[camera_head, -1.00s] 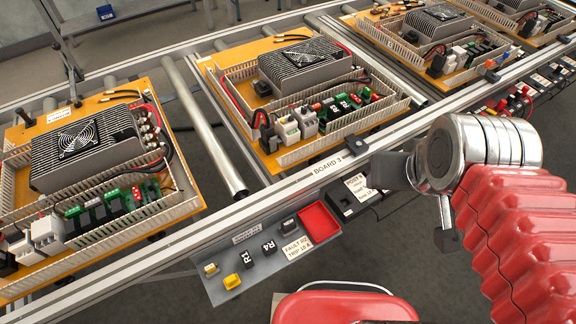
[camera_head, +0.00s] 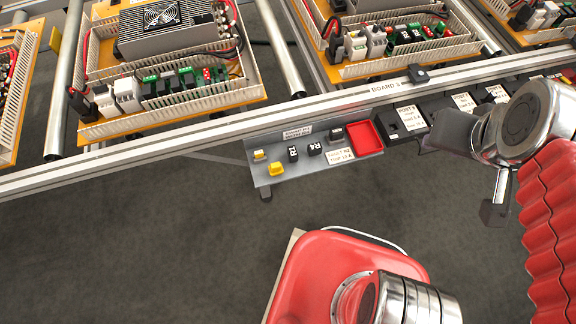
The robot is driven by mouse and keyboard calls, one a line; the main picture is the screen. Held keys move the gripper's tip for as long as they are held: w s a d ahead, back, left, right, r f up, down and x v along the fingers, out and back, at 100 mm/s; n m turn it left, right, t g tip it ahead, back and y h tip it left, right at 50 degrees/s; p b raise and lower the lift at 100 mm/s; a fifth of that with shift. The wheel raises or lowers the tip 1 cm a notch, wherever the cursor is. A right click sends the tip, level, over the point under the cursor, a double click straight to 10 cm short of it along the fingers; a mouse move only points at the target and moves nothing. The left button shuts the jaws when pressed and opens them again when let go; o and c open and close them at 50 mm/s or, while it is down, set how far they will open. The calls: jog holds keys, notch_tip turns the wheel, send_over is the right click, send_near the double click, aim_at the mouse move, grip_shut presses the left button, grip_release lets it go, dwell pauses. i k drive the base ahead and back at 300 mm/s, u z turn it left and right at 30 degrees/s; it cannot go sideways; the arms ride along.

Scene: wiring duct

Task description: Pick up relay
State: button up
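Two small black relay blocks sit on the grey shelf (camera_head: 265,176) at the rail's front edge: one marked like R1 (camera_head: 292,154) and one marked R4 (camera_head: 314,149). Both stand apart from my gripper. My gripper (camera_head: 474,176) is at the right, in front of the rail, with dark parts below the metal wrist. More small black and green parts, perhaps relays, sit in a row on the board (camera_head: 180,90) behind.
The shelf also holds two yellow pieces (camera_head: 278,169), a small black piece (camera_head: 336,133), a red bin (camera_head: 364,138) and a label reading FAULT R2 (camera_head: 340,157). A metal rail (camera_head: 200,142) runs along the boards. The grey floor in front is bare.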

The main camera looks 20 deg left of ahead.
aim_at(293, 156)
jog(key=u, duration=1.35)
jog(key=i, duration=0.4)
jog(key=z, duration=1.85)
